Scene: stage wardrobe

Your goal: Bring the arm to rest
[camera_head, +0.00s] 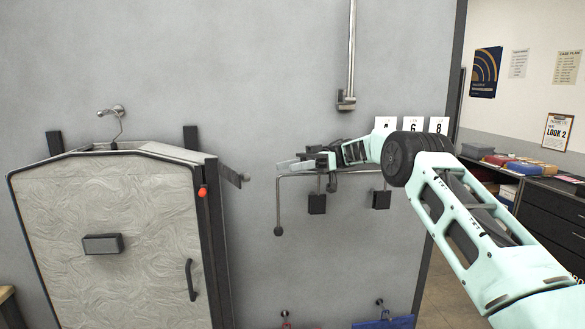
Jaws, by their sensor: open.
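My gripper (295,163) is at the middle of the head view, at the end of my pale green arm (480,225), which reaches in from the lower right. Its fingers point left and are open, and I see nothing between them. It appears just above a dark rail (279,200) on the grey wall. I cannot tell whether it touches the rail.
A grey garment-bag-shaped cabinet (115,240) hangs at the left, with a red knob (202,192) on its right side. Number cards (413,124) stand behind my arm. A dark counter (550,205) with folded cloths is at the right. The grey wall (250,70) above is mostly bare.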

